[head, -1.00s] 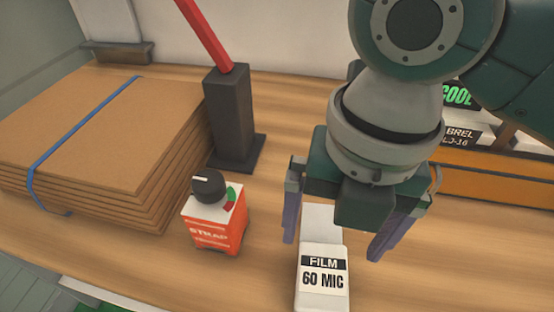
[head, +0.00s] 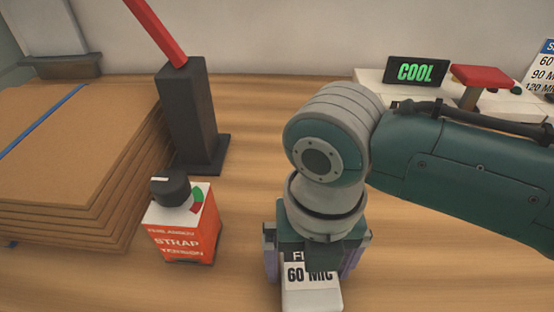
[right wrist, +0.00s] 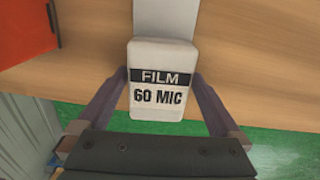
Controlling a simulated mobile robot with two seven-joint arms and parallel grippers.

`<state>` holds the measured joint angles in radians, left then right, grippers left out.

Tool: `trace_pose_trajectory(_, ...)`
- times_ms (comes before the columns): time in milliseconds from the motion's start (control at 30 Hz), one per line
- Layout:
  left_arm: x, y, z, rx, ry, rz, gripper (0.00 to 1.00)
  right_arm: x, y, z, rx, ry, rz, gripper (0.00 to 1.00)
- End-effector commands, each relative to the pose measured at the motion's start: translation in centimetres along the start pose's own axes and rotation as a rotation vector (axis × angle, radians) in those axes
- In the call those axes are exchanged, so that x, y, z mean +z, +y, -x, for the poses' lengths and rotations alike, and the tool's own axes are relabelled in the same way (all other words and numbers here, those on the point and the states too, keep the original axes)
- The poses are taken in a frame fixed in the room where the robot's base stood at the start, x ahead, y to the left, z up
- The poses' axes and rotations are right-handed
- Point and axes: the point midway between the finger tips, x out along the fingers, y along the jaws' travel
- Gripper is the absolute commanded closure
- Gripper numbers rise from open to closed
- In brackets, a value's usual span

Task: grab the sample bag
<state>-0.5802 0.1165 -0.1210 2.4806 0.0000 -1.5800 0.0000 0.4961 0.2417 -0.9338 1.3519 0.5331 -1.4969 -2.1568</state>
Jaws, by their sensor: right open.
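In the head view the gripper hides part of the packet's far end and label. My left gripper is not in view.
An orange "STRAP" tension box (head: 186,226) with a black knob stands left of the packet. Behind it is a dark post (head: 187,115) with a red lever. Strapped cardboard sheets (head: 75,170) fill the left. A machine with a "COOL" display (head: 416,71) stands at the back right.

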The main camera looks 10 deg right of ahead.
Motion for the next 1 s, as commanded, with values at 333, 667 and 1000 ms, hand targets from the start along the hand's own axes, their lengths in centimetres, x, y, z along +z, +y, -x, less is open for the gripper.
trace_pose_trajectory(333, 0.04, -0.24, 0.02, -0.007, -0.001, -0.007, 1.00, 0.01, 0.01, 0.06, 0.001, 0.000, 0.000, 0.19)
trace_pose_trajectory(667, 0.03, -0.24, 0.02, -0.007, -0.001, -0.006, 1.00, 0.02, 0.01, 0.08, 0.001, 0.000, -0.001, 0.56)
trace_pose_trajectory(1000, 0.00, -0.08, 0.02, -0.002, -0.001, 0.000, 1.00, 0.04, 0.03, 0.11, 0.001, -0.001, 0.000, 0.76)
